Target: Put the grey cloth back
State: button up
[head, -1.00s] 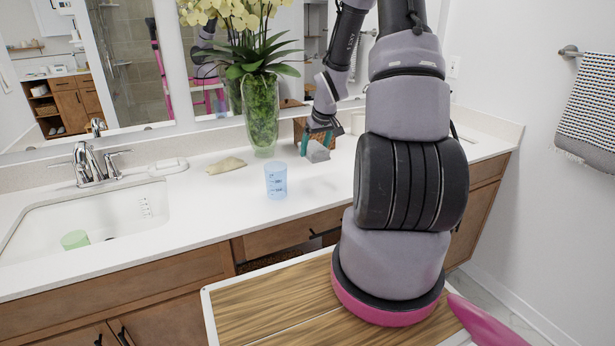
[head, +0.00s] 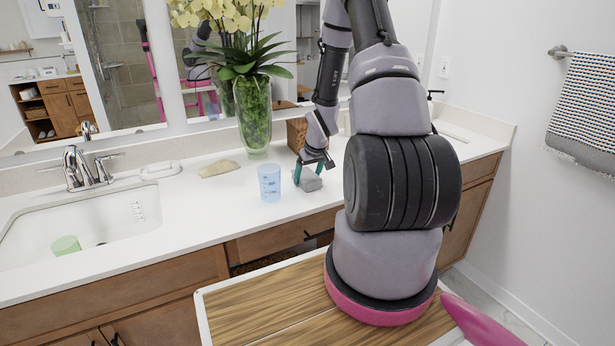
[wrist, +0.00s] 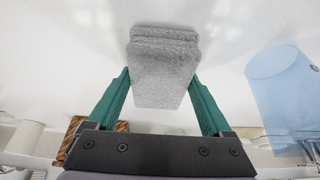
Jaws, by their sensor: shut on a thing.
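A grey folded cloth (head: 308,181) is between the fingers of my gripper (head: 312,170), over the white counter to the right of the blue cup. In the wrist view the grey cloth (wrist: 163,65) fills the gap between the teal fingertips of my gripper (wrist: 163,80), which press on its sides. I cannot tell clearly whether the cloth touches the counter.
A translucent blue cup (head: 269,183) stands close on the left. A beige cloth (head: 219,169) lies on the counter (head: 215,205). A vase of flowers (head: 254,120) and a brown woven box (head: 297,135) stand behind. The sink (head: 85,222) holds a green cup (head: 66,245). A striped towel (head: 588,110) hangs right.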

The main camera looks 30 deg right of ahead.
jog(key=shift+f, duration=0.1)
jog(key=o, duration=1)
jog(key=s+a+r+m, duration=0.15)
jog(key=s+r, duration=0.25)
jog(key=r, duration=0.6)
jog(key=s+a+r+t+h, duration=0.1)
jog(key=s+a+r, duration=0.2)
jog(key=r, duration=0.7)
jog(key=s+a+r+m, duration=0.15)
jog(key=s+r, duration=0.25)
jog(key=r, duration=0.6)
jog(key=s+a+r+y, duration=0.1)
jog(key=s+a+r, duration=0.2)
jog(key=s, duration=0.2)
jog(key=s+a+r+m+t+y, duration=0.1)
jog(key=s+a+r, duration=0.2)
jog(key=s+r, duration=0.1)
jog(key=s+a+r+y, duration=0.1)
jog(key=s+a+r, duration=0.2)
jog(key=s, duration=0.3)
jog(key=shift+s+a+r+m+t, duration=0.2)
jog(key=shift+a+r+m+t, duration=0.1)
jog(key=shift+r, duration=0.4)
